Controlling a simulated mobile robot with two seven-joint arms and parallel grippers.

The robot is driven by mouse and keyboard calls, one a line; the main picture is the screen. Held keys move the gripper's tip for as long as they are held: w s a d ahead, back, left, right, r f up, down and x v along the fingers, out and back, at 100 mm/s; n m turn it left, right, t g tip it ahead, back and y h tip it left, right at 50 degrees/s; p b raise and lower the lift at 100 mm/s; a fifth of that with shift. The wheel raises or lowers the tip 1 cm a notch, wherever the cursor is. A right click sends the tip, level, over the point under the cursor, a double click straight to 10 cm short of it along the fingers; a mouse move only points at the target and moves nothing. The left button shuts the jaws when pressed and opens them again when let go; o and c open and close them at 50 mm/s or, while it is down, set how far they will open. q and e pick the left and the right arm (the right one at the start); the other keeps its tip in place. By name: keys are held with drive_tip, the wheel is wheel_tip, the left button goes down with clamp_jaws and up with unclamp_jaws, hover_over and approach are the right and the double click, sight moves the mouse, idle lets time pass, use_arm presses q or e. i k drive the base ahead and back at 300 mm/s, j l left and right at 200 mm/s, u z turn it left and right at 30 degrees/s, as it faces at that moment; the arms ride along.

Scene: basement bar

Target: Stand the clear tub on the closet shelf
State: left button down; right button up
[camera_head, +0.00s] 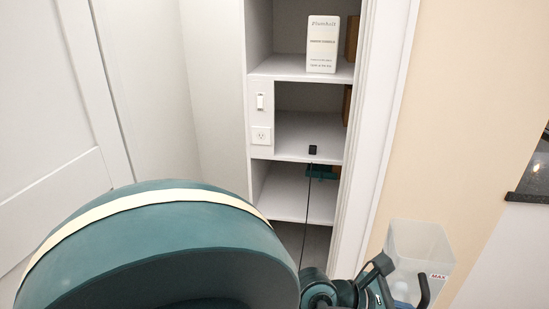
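The clear tub (418,243) is at the lower right, in front of the beige wall. It is see-through, with a red "MAX" label on its right side, and its lower part is cut off by the frame. My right gripper (403,280) overlaps the tub's lower left part, its dark fingers spread apart. I cannot tell whether they grip the tub. The closet shelf unit (291,148) is white, in the middle of the view. My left gripper is not in view.
A white box (322,45) stands on the upper shelf; brown objects (351,38) are at its right. A small black item (313,150) lies on the middle shelf's front. A teal item (322,172) is below. The left of the middle shelf is clear. A white door (50,130) is left.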

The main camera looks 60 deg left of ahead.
sight(294, 201)
drive_tip(key=i+j+u, duration=0.1)
drive_tip(key=j+u, duration=0.3)
drive_tip(key=i+j+u, duration=0.15)
drive_tip(key=j+u, duration=0.3)
drive_tip(key=i+j, duration=0.2)
drive_tip(key=j, duration=0.15)
drive_tip(key=i+j+u, duration=0.1)
drive_tip(key=j, duration=0.25)
drive_tip(key=i, duration=0.1)
